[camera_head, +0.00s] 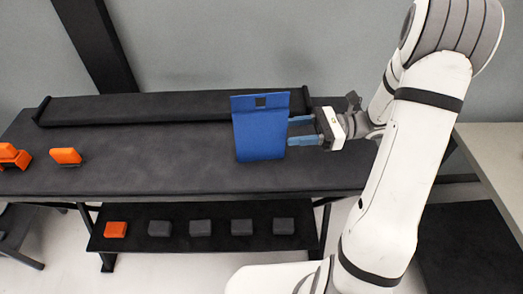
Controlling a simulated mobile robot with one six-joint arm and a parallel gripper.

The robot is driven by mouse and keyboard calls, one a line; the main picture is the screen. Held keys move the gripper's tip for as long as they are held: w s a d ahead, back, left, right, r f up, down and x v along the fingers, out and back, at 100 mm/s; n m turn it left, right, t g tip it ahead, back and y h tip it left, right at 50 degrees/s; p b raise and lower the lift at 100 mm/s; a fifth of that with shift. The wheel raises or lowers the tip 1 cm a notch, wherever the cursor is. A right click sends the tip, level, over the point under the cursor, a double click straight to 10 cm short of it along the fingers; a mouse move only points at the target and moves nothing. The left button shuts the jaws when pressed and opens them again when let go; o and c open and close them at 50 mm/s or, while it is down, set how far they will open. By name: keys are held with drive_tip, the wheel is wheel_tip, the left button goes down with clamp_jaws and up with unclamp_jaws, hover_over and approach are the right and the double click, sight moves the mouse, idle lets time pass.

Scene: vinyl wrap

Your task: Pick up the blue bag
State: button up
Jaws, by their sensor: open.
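The blue bag (260,135) stands upright on the dark table (190,165), with a small dark square cutout near its top edge. My gripper (291,131) reaches in from the right, with its two light-blue fingers pointing left at the bag's right edge. The fingers are apart, one above the other in the picture. Their tips lie right beside the bag's edge; I cannot tell whether they touch it or reach around it.
A long black bar (150,107) lies along the table's back. A lower shelf (268,214) holds an orange block (116,229) and several grey blocks (242,227). The table between the orange blocks and the bag is clear.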

sight(265, 140)
wheel_tip(265, 140, down, 2)
drive_tip(key=shift+f+b, duration=0.2)
drive_tip(key=shift+b, duration=0.35)
drive_tip(key=shift+a, duration=0.15)
drive_tip(key=a, duration=0.7)
drive_tip(key=shift+s+a+b, duration=0.15)
drive_tip(key=shift+a+b, duration=0.1)
drive_tip(key=shift+b, duration=0.1)
drive_tip(key=shift+c, duration=0.5)
clamp_jaws()
